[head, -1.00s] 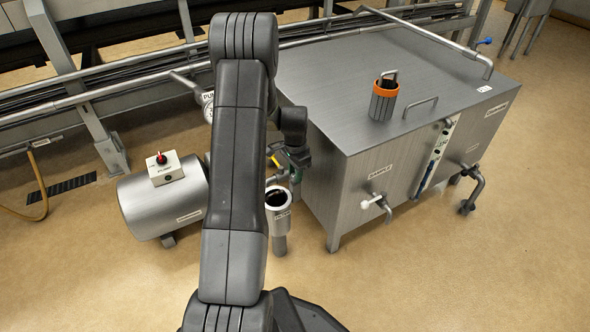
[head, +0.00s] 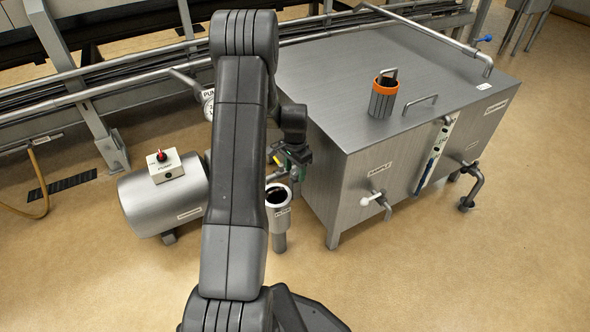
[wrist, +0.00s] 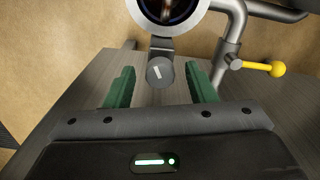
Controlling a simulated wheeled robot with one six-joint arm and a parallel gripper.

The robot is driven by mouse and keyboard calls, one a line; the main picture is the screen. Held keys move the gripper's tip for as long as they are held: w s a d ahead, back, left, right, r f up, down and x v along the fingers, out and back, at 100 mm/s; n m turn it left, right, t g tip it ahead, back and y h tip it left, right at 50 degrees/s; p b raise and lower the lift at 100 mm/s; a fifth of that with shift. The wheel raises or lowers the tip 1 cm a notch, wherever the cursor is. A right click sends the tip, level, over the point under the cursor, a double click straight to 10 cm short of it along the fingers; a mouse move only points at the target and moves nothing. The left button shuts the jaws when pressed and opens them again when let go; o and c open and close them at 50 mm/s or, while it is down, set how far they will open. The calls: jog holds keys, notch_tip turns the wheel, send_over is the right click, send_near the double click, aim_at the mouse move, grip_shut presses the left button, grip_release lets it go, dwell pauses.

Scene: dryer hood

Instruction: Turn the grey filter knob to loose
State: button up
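The grey filter knob (wrist: 160,72) shows in the wrist view as a round face with a white mark that leans a little off upright. It sits below the round filter opening (wrist: 168,10). My gripper (wrist: 160,80) is open, with one green finger on each side of the knob and a gap on both sides. In the head view the white-rimmed filter housing (head: 278,196) stands on the floor between the pump and the tank, and my gripper (head: 293,160) is just behind it, partly hidden. The knob cannot be made out in the head view.
A yellow-ended valve handle (wrist: 262,68) is on a pipe right of the knob. The steel tank (head: 345,190) stands close on the right, with an orange-rimmed cylinder (head: 383,98) on top. The pump (head: 165,200) is on the left. The floor in front is clear.

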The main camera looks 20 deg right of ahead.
aim_at(295, 172)
jog(key=shift+r, duration=0.1)
notch_tip(295, 172, up, 14)
jog(key=p, duration=0.4)
jog(key=shift+f, duration=0.25)
notch_tip(295, 172, down, 14)
jog(key=b, duration=0.4)
jog(key=shift+r, duration=0.15)
jog(key=shift+r, duration=0.15)
